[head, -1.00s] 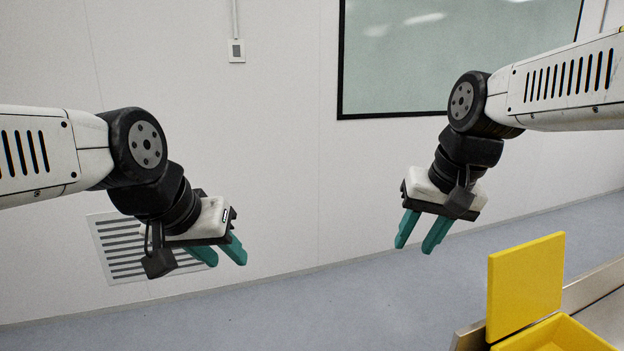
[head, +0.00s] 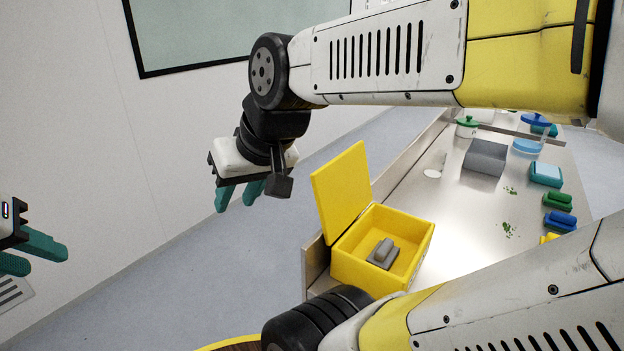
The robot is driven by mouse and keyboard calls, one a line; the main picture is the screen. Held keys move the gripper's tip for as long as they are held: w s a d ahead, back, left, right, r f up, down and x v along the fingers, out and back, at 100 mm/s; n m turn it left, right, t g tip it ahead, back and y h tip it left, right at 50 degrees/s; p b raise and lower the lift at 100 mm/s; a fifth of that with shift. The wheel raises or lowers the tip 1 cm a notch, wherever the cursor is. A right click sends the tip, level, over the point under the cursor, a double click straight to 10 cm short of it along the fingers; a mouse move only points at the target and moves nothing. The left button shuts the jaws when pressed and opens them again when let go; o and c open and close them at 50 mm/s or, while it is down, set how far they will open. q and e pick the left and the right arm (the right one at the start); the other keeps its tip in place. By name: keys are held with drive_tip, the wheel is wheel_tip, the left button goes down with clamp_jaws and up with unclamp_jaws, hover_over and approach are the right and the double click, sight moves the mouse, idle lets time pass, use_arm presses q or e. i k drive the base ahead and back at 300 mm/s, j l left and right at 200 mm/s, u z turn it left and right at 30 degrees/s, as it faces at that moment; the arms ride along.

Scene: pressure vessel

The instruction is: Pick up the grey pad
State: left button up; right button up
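The grey pad (head: 383,254), a small flat block with a raised grip on top, lies inside the open yellow box (head: 402,271). The box's yellow lid (head: 341,191) stands up at its left side. My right gripper (head: 238,196) is open and empty, in the air to the left of the lid and well apart from the pad. My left gripper (head: 40,253) is at the left edge of the picture, open and empty, far from the box. It is partly cut off by the frame.
The box is at the near left end of a metal table (head: 440,215). My arm hides the table's near right part.

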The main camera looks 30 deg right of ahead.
sight(384, 255)
drive_tip(key=i+j+z, duration=0.15)
drive_tip(key=z, duration=0.25)
drive_tip(key=i+j+z, duration=0.15)
drive_tip(key=z, duration=0.25)
drive_tip(key=i+j+z, duration=0.1)
drive_tip(key=j+z, duration=0.55)
drive_tip(key=z, duration=0.15)
drive_tip(key=i+j+z, duration=0.1)
drive_tip(key=j+z, duration=0.3)
drive_tip(key=i+j+z, duration=0.15)
drive_tip(key=z, duration=0.25)
drive_tip(key=i+j+z, duration=0.15)
drive_tip(key=j+z, duration=0.25)
drive_tip(key=i+j+z, duration=0.1)
drive_tip(key=z, duration=0.3)
